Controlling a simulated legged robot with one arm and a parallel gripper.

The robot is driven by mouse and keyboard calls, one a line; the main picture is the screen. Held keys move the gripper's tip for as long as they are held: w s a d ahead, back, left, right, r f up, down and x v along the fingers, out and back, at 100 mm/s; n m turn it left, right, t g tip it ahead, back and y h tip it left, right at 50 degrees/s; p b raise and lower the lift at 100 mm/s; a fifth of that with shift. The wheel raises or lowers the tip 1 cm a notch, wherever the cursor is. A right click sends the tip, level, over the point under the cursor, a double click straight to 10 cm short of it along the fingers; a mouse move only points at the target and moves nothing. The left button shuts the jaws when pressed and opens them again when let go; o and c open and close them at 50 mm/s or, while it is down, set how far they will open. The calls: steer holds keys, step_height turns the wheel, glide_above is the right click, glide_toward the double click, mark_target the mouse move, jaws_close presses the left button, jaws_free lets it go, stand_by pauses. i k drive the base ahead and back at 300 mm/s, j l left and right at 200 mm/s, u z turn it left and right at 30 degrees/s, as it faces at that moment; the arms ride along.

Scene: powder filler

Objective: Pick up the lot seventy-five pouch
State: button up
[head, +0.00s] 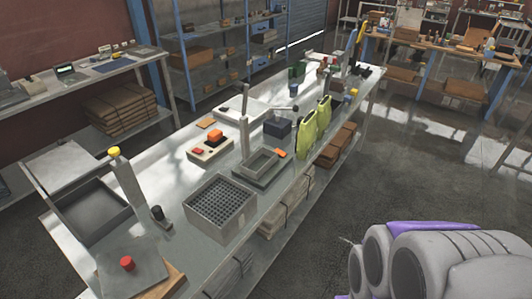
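Two yellow-green, upright, pouch-like things stand at the right edge of the long bench, one nearer (307,136) and one just behind it (324,114). No lot number can be read on either, so I cannot tell which is lot seventy-five. Part of my own grey and purple arm shows at the lower right, away from the bench. My gripper's fingers are not in view.
Posts rise near the pouch-like things. The floor (390,165) right of the bench is clear.

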mark_target(306, 137)
steer(key=i+z, duration=0.45)
steer(key=i+j+z, duration=0.2)
steer(key=i+z, duration=0.3)
